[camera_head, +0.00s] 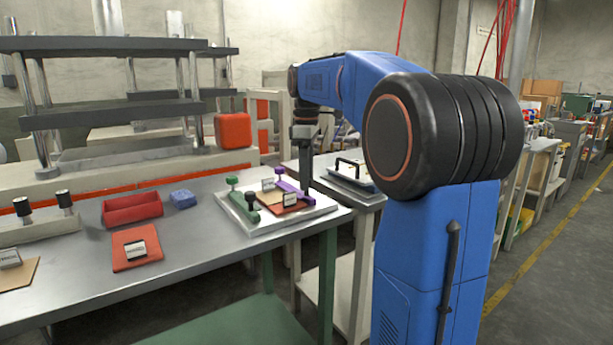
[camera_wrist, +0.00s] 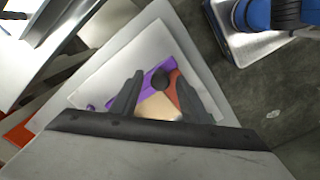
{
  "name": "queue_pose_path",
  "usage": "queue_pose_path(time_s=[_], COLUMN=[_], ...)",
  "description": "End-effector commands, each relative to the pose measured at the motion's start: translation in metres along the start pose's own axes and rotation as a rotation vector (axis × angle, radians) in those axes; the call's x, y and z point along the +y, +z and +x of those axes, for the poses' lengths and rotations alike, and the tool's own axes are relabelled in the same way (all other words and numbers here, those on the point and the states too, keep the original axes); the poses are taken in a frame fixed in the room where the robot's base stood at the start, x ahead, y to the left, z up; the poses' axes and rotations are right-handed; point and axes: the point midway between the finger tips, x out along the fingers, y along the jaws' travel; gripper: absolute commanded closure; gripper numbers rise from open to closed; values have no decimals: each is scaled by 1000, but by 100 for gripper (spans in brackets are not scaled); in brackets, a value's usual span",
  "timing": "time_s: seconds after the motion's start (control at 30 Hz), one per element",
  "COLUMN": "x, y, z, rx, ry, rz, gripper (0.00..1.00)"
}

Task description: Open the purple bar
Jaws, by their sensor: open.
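The purple bar (camera_head: 292,187) lies along the right side of a white plate (camera_head: 238,222) on the bench. A purple block stands at its far end. The fingers hide parts of the bar.
A green bar (camera_head: 243,206) lies on the plate's left side, with a tan and orange pad (camera_head: 277,201) between the bars. A red tray (camera_head: 132,208), a blue block (camera_head: 183,199) and an orange mat (camera_head: 124,262) lie left. A second table with a black-handled plate (camera_head: 352,178) stands behind.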

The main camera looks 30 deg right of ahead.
Motion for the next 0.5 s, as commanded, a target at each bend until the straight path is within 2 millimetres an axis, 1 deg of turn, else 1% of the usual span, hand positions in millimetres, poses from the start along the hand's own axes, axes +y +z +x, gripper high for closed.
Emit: queue_pose_path(time_s=[0.03,0.07,0.1,0.17,0.2,0.23,0.37,0.5], x=[0,0,0,0,0,0,0,7], y=[0,0,0,0,0,0,0,6], z=[0,0,0,0,0,0,0,0], rx=[0,0,0,0,0,0,0,0], ry=[0,0,0,0,0,0,0,0], rz=[0,0,0,0,0,0,0,2], gripper=[58,63,73,87,96,100,100,100])
